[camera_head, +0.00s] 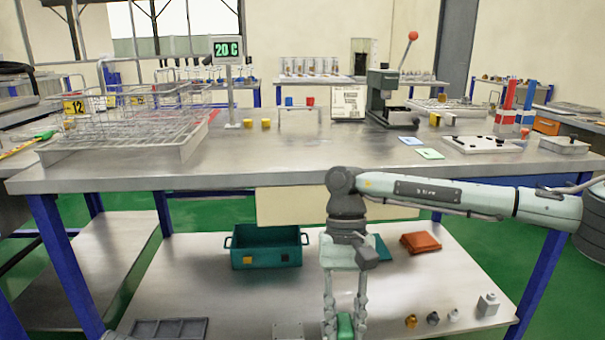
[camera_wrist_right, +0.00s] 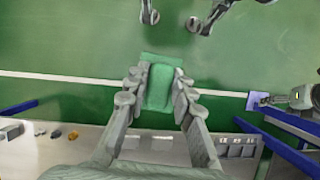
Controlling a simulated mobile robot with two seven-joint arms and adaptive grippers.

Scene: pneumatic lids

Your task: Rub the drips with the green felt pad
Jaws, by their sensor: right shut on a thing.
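My right gripper (camera_head: 344,312) hangs down from the arm that comes in from the right, in front of the bench. It is shut on the green felt pad (camera_head: 345,328), whose lower part runs out of the head view. In the right wrist view the pad (camera_wrist_right: 160,92) sits between the two fingers (camera_wrist_right: 158,84), over the green floor and clear of any surface. I cannot make out any drips in either view. My left gripper does not show in the head view.
The steel bench (camera_head: 290,160) carries wire baskets (camera_head: 140,110), a lever press (camera_head: 385,95) and flat green (camera_head: 430,153) and blue cards (camera_head: 411,141). The lower shelf (camera_head: 200,270) holds a teal crate (camera_head: 265,262), a folded orange cloth (camera_head: 421,242) and several small knobs (camera_head: 433,318).

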